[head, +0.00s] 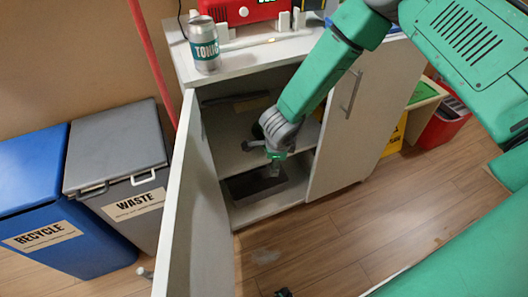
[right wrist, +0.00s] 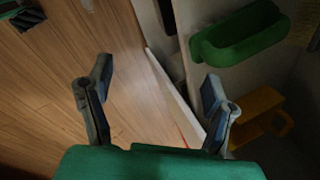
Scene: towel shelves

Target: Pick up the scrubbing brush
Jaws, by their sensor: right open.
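I cannot make out the scrubbing brush for certain in either view. My right gripper (head: 264,153) is at the open front of the white cabinet (head: 343,150), in front of its dark inside. The right wrist view shows its two fingers (right wrist: 154,98) spread wide, with nothing between them but a view of the wood floor and a pale edge. A dark open box (head: 243,187) sits on the cabinet's lower shelf, below the gripper and partly hidden. My left gripper cannot be identified in these views.
The cabinet's left door (head: 188,205) stands open; its right door is shut. A tonic can (head: 204,45) and a red device (head: 238,10) stand on top. Waste (head: 118,150) and recycle (head: 40,190) bins stand left. A green tray (right wrist: 238,38) and yellow object (right wrist: 262,118) show in the wrist view.

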